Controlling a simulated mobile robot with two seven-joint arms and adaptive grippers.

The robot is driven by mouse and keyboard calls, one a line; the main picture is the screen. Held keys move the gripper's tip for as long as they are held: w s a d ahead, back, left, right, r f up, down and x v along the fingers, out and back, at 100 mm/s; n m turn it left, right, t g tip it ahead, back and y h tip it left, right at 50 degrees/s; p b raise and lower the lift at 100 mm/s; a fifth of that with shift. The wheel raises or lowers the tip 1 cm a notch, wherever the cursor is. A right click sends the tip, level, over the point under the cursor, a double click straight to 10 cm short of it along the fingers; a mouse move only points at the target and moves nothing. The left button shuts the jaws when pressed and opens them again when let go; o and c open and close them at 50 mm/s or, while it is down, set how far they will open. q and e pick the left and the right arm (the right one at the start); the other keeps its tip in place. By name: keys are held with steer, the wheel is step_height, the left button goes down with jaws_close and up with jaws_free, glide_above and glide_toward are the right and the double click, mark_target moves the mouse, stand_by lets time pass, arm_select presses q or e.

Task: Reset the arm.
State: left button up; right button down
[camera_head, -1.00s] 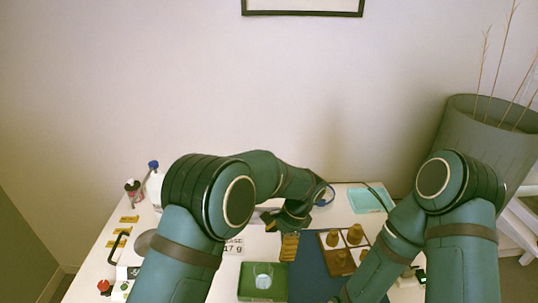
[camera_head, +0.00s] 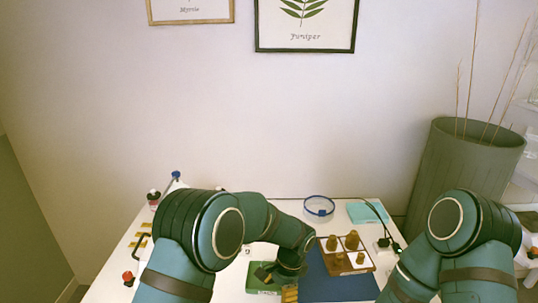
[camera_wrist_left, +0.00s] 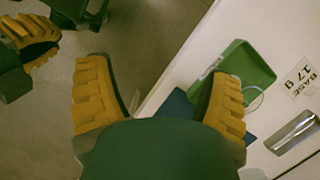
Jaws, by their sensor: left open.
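My left gripper (camera_head: 284,281) hangs at the front of the table, over the right side of the green tray (camera_head: 257,284). Its yellow ridged fingers stand apart in the left wrist view (camera_wrist_left: 158,88), with nothing held between them. The green tray also shows there (camera_wrist_left: 240,65), just beyond the right finger. My right arm (camera_head: 462,222) enters from the right, and its end is out of sight at the bottom of the head view. A yellow ridged finger of my right gripper (camera_wrist_left: 32,35) shows at the left wrist view's upper left; its opening cannot be told.
Behind are a blue-rimmed round dish (camera_head: 319,206) and a turquoise pad (camera_head: 367,212). A red knob (camera_head: 128,278) is at left. A large grey planter (camera_head: 452,170) stands right.

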arm_select(q)
steer(key=s+a+f+n+h, duration=0.5)
steer(key=s+a+f+n, duration=0.25)
steer(key=f, duration=0.25)
steer(key=s+a+f+n+t+h, duration=0.1)
steer(key=s+a+n+t, duration=0.2)
steer(key=s+a+n, duration=0.2)
steer(key=s+n, duration=0.2)
steer(key=s, duration=0.2)
steer(key=shift+t, duration=0.3)
steer(key=shift+n, duration=0.25)
